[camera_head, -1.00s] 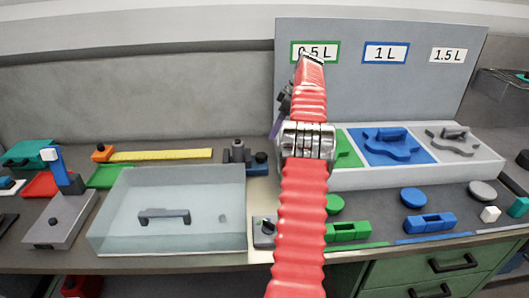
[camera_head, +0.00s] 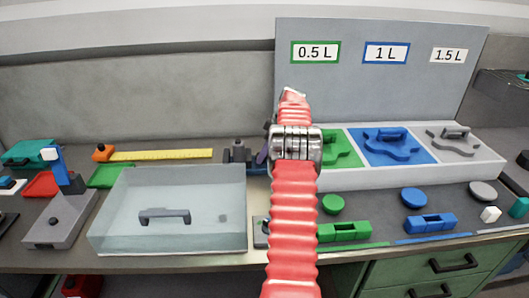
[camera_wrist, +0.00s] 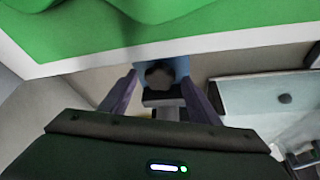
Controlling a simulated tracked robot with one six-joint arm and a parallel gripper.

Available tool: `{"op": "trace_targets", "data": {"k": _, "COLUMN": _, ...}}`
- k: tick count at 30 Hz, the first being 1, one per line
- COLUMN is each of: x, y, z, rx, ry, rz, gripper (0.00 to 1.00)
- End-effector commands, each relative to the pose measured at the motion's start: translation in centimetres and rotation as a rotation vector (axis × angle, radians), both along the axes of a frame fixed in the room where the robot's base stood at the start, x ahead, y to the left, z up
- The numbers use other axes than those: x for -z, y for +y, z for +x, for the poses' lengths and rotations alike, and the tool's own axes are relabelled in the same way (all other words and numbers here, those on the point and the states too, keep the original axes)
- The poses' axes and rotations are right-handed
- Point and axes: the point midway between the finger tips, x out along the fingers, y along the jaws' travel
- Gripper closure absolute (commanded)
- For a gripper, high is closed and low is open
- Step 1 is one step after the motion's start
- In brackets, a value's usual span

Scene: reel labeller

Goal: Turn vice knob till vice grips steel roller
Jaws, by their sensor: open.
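The vice (camera_head: 237,152) is a small grey block unit at the back of the bench, behind the clear box. Its right side is partly hidden by my arm. In the wrist view a dark round knob (camera_wrist: 160,74) shows between the purple fingers of my gripper (camera_wrist: 160,86), with a grey block (camera_wrist: 164,98) just below it and a blue patch around it. The fingers stand apart on either side of the knob; I cannot tell whether they touch it. In the head view my gripper (camera_head: 262,154) is mostly hidden behind my arm. I cannot make out the steel roller clearly.
The clear box (camera_head: 170,185) with a dark handle stands in front of the vice. A white tray (camera_head: 420,172) with green, blue and grey sections lies close on the right. A label board (camera_head: 380,85) rises behind. A yellow ruler (camera_head: 160,155) lies at left.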

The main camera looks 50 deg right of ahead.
Motion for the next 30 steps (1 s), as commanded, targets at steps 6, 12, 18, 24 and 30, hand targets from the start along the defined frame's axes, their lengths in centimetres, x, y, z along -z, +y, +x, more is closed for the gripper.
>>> {"op": "trace_targets", "data": {"k": 6, "x": 0.16, "y": 0.01, "z": 0.05, "rx": 0.0, "ry": 0.0, "rz": 0.0, "gripper": 0.44}}
{"op": "trace_targets", "data": {"k": 12, "x": 0.16, "y": -0.01, "z": 0.02, "rx": 0.001, "ry": 0.0, "rz": 0.0, "gripper": 0.52}}
{"op": "trace_targets", "data": {"k": 18, "x": 0.14, "y": -0.03, "z": 0.01, "rx": 0.001, "ry": 0.0, "rz": -0.001, "gripper": 0.66}}
{"op": "trace_targets", "data": {"k": 24, "x": 0.13, "y": -0.05, "z": -0.01, "rx": 0.001, "ry": 0.0, "rz": -0.001, "gripper": 0.8}}
{"op": "trace_targets", "data": {"k": 30, "x": 0.11, "y": -0.17, "z": 0.05, "rx": 0.004, "ry": -0.002, "rz": -0.002, "gripper": 0.85}}
